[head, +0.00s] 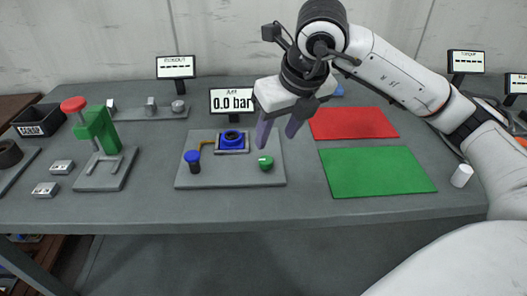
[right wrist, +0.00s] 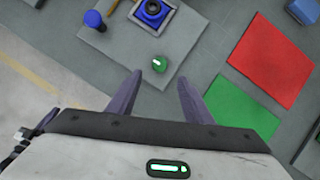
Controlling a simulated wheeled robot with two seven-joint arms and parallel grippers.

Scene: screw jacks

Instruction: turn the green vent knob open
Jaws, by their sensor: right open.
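The green vent knob (head: 266,163) stands near the right front corner of a grey plate (head: 215,178) on the bench. It has a white mark on its top. My right gripper (head: 278,135) is open and empty, above and behind the knob in the head view, apart from it. In the right wrist view the knob (right wrist: 158,60) lies beyond the fingertips of the right gripper (right wrist: 168,80), slightly left of the middle of the gap. The display (head: 232,101) behind the plate reads 0.0 bar. My left gripper is not in view.
A blue jack (head: 232,140) and a blue-topped pump handle (head: 192,160) share the plate. Red (head: 352,123) and green (head: 375,172) mats lie to the right. A green press with a red knob (head: 97,130) stands at left. A white cylinder (head: 461,176) stands at right.

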